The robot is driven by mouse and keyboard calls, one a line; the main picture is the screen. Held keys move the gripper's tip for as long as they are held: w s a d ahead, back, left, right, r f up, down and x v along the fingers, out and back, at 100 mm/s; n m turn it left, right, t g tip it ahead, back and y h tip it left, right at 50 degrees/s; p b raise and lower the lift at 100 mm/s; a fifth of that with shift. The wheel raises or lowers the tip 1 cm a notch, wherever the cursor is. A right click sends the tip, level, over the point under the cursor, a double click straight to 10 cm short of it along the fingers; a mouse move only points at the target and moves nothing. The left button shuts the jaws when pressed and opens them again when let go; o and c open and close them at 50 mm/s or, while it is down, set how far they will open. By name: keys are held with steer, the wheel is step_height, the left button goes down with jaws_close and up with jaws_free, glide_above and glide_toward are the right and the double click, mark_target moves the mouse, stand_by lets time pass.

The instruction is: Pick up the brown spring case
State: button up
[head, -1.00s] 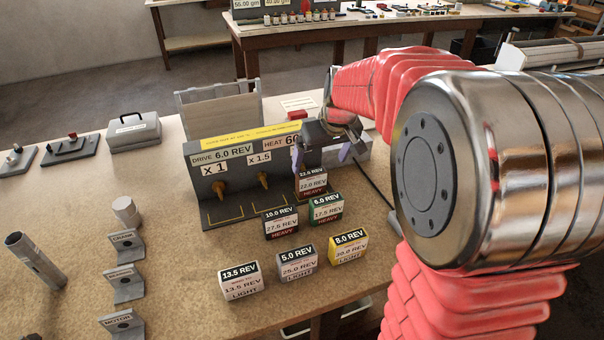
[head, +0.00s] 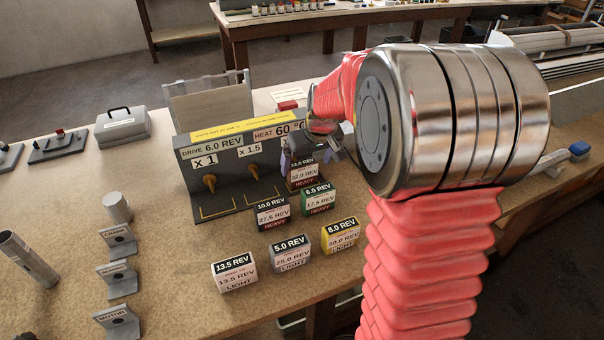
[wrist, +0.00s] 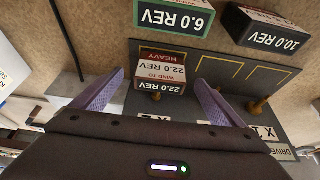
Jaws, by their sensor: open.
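The brown spring case (head: 302,176) is a small box with a label reading 22.0 REV and a dark red HEAVY band. It stands at the right end of the dark winding stand's base. It also shows in the wrist view (wrist: 161,74). My gripper (head: 304,155) is open above and behind the case in the head view. In the wrist view my gripper (wrist: 160,80) has one pale purple finger to each side of the case, with gaps between. How far down the fingers reach beside it is hard to tell.
A green case (head: 318,199) and a black case (head: 272,214) stand close in front. Yellow (head: 341,236), grey (head: 290,253) and white (head: 234,272) cases stand nearer. The winding stand's panel (head: 226,157) rises behind, with brass pegs. Metal brackets (head: 116,278) stand at left.

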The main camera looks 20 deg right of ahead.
mark_target(303, 171)
steer(key=shift+w+f, duration=0.25)
steer(key=shift+f, duration=0.35)
steer(key=shift+w+x, duration=0.15)
steer(key=shift+x, duration=1.15)
steer(key=shift+w+x, duration=0.15)
steer(key=shift+x, duration=1.15)
steer(key=shift+a+r, duration=0.1)
steer(key=shift+c, duration=0.3)
steer(key=c, duration=1.3)
